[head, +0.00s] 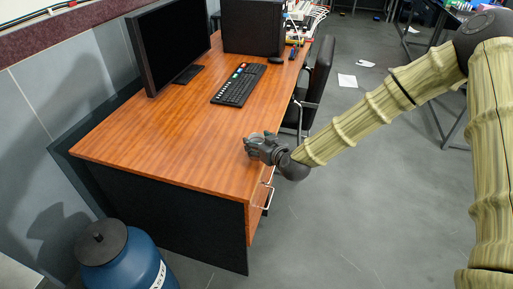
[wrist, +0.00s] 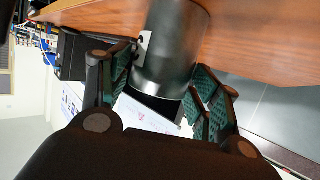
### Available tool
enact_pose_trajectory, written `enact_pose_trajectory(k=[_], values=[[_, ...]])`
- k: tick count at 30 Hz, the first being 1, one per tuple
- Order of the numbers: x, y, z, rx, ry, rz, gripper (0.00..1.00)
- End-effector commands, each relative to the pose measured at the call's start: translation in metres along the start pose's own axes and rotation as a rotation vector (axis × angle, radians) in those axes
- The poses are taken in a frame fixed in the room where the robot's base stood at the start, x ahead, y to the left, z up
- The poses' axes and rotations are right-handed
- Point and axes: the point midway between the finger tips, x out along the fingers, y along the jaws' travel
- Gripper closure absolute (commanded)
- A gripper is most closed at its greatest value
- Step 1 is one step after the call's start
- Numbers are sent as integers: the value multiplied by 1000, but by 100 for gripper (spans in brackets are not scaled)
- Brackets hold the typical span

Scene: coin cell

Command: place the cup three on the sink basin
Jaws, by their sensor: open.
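A dark grey metallic cup (wrist: 172,48), which I take to be cup three, stands on the wooden desk in the wrist view. My gripper (wrist: 163,85) is open, with its green-padded fingers on either side of the cup; I cannot tell whether they touch it. In the head view my gripper (head: 257,145) is low over the desk's right edge, and the cup is hard to make out there. No sink basin shows in either view.
The desk (head: 170,140) carries a monitor (head: 168,45), a keyboard (head: 239,84) and a black box (head: 253,27). A black chair (head: 318,80) stands at its right side. A blue barrel (head: 130,262) stands in front. The desk's near left part is clear.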

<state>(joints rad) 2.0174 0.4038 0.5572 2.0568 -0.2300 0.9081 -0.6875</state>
Motion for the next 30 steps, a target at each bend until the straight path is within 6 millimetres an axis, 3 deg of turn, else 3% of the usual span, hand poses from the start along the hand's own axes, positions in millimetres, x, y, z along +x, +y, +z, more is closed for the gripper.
enact_pose_trajectory(k=[12, 21, 22, 30], values=[[46, -1, -3, -1, 0, -1, 37], [50, -1, -3, -1, 0, -1, 37], [50, -1, -3, -1, 0, -1, 39], [50, 0, -3, -1, 0, -1, 84]])
